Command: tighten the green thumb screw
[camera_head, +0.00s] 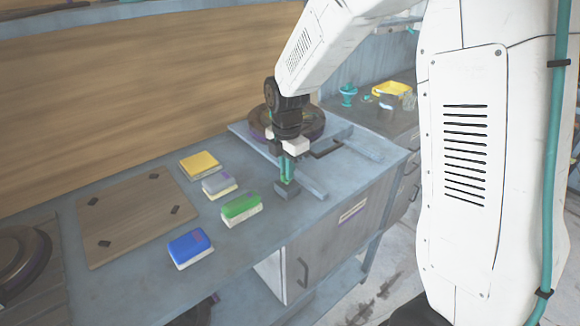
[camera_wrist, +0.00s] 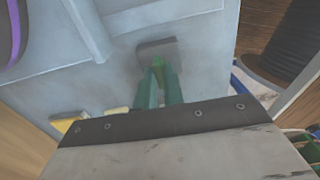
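My gripper (camera_head: 288,178) points down over a small grey block (camera_head: 287,190) near the front edge of the bench. The wrist view shows its two green fingers (camera_wrist: 159,72) reaching to the same grey block (camera_wrist: 156,44), a narrow gap between them. A brighter green bit, likely the green thumb screw (camera_wrist: 158,62), shows at the fingertips over the block's edge. The fingers hide most of it, and I cannot tell whether they press on it. In the head view the screw cannot be told apart from the fingers.
A wooden board (camera_head: 137,218) lies further left. A dark round plate (camera_head: 305,124) and raised rails (camera_head: 357,143) are behind. Bare bench lies in front of the boxes.

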